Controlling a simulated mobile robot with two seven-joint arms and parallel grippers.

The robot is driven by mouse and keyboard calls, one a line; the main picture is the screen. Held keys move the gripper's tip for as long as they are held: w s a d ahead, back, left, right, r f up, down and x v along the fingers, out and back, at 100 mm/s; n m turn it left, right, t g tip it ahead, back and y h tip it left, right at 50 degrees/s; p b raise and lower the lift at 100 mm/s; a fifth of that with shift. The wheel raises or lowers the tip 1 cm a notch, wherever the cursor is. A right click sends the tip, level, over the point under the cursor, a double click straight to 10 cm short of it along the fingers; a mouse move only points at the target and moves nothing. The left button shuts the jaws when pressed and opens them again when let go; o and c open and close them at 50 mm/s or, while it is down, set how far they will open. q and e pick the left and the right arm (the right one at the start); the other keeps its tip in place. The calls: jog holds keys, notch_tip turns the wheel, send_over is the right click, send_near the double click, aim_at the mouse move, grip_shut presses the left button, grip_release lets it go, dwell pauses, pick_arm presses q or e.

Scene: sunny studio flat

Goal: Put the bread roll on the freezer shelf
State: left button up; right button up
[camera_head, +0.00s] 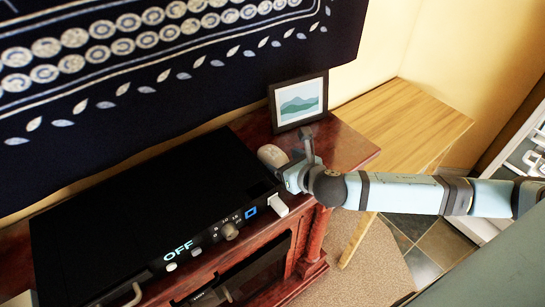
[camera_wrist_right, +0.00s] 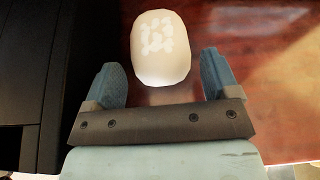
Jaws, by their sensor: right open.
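The bread roll (camera_head: 272,157) is a pale, rounded piece with lighter patches on top. It rests on the reddish wooden cabinet top, just right of the black appliance. In the right wrist view the roll (camera_wrist_right: 160,48) lies ahead of the open fingers, roughly centred between them. My right gripper (camera_head: 285,172) is low over the cabinet top beside the roll; its fingers also show in the wrist view (camera_wrist_right: 160,75), with nothing held. My left gripper is out of view. I cannot identify a freezer shelf for certain.
A black appliance (camera_head: 140,215) reading "OFF" covers much of the cabinet (camera_head: 345,148). A framed picture (camera_head: 299,102) stands behind the gripper. A light wooden table (camera_head: 405,118) adjoins on the right. A white shelved unit (camera_head: 522,155) with pale items is at the far right.

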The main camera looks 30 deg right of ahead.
aim_at(280, 161)
jog(key=x, duration=0.4)
jog(key=shift+w+a+f+p, duration=0.1)
jog(key=shift+w+a+p, duration=0.05)
jog(key=shift+w+p, duration=0.2)
jog(key=shift+s, duration=0.1)
jog(key=c, duration=0.8)
jog(key=shift+o, duration=0.2)
